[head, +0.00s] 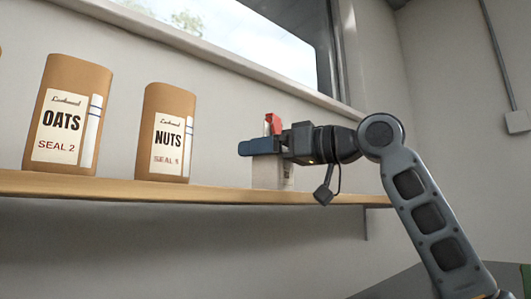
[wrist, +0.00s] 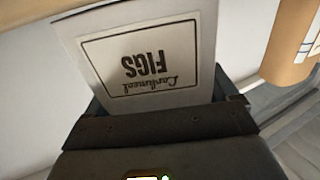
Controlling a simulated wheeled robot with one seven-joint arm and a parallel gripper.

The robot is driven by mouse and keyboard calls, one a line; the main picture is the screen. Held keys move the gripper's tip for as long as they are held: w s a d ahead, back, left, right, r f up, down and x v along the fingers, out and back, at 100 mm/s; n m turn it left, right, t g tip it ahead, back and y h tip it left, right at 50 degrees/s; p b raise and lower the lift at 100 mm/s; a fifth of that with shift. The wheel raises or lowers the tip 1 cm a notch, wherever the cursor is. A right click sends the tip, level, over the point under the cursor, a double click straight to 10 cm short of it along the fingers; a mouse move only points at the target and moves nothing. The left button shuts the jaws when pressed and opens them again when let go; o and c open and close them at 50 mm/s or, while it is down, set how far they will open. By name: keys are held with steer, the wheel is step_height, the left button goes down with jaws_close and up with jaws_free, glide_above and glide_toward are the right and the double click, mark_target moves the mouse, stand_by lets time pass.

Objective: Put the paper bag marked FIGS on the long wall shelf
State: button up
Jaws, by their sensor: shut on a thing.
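The FIGS bag (wrist: 140,62) is pale, and its framed label reads upside down in the wrist view. In the head view the white lower part of the bag (head: 268,174) shows below my gripper (head: 262,146), at the right part of the long wall shelf (head: 110,187). A red piece shows above the jaws. My gripper is shut on the bag, and its jaw (wrist: 160,112) also shows across the wrist view. The bag looks upright, its base at about shelf level. I cannot tell whether it touches the board. The fingers hide its middle.
A brown OATS bag (head: 68,115) and a brown NUTS bag (head: 166,133) stand on the shelf to the left. Bare shelf lies between NUTS and my gripper. A window (head: 240,40) is above, and a wall box (head: 517,122) is at the far right.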

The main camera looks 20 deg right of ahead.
steer(key=shift+f, duration=0.15)
steer(key=o, duration=1)
steer(key=shift+o, duration=0.2)
steer(key=shift+r, duration=0.2)
steer(key=b+v, duration=0.1)
steer(key=v, duration=1.1)
steer(key=shift+b, duration=0.4)
